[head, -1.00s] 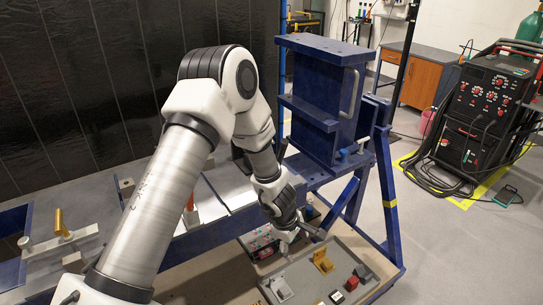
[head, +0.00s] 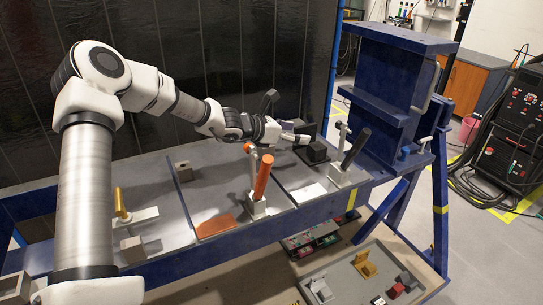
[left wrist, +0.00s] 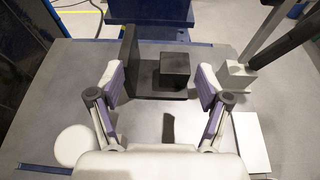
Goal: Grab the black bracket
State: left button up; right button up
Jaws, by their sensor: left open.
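The black bracket (left wrist: 131,62) stands on the grey table of the blue jig; in the left wrist view its upright plate is at left, with a flat dark base and a black block (left wrist: 174,69) at its right. In the head view the bracket (head: 307,130) is at the far side of the right-hand bay, partly hidden by my gripper. My left gripper (left wrist: 160,82) is open and empty, its fingertips spread to either side of the bracket's near part. It also shows in the head view (head: 297,136). My right gripper is not in view.
A clamp with a black handle (head: 355,148) stands close to the right of the bracket. A clamp with an orange handle (head: 263,177) stands nearer. A blue upright fixture (head: 397,85) rises at right. A grey tray (head: 345,282) with several small parts lies below.

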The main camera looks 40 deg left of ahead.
aim_at(311, 148)
pick_arm(q)
jog(key=s+f, duration=0.1)
jog(key=f, duration=0.2)
jog(key=shift+s, duration=0.35)
jog(key=shift+g, duration=0.4)
jog(key=w+d, duration=0.2)
jog(key=d, duration=0.1)
jog(key=w+d, duration=0.1)
jog(key=shift+w+d+f+p, duration=0.2)
jog(key=shift+d+f+p, duration=0.05)
jog(key=shift+f+p, duration=0.1)
jog(key=w+f, duration=0.1)
jog(key=w+f+p, duration=0.1)
jog(key=w, duration=0.1)
jog(key=shift+w+a+f, duration=0.2)
jog(key=shift+w+f, duration=0.05)
jog(key=shift+w+d, duration=0.2)
jog(key=shift+d, duration=0.2)
jog(key=shift+s+a, duration=0.15)
jog(key=shift+a, duration=0.1)
grip_shut()
jog(key=shift+d+r, duration=0.1)
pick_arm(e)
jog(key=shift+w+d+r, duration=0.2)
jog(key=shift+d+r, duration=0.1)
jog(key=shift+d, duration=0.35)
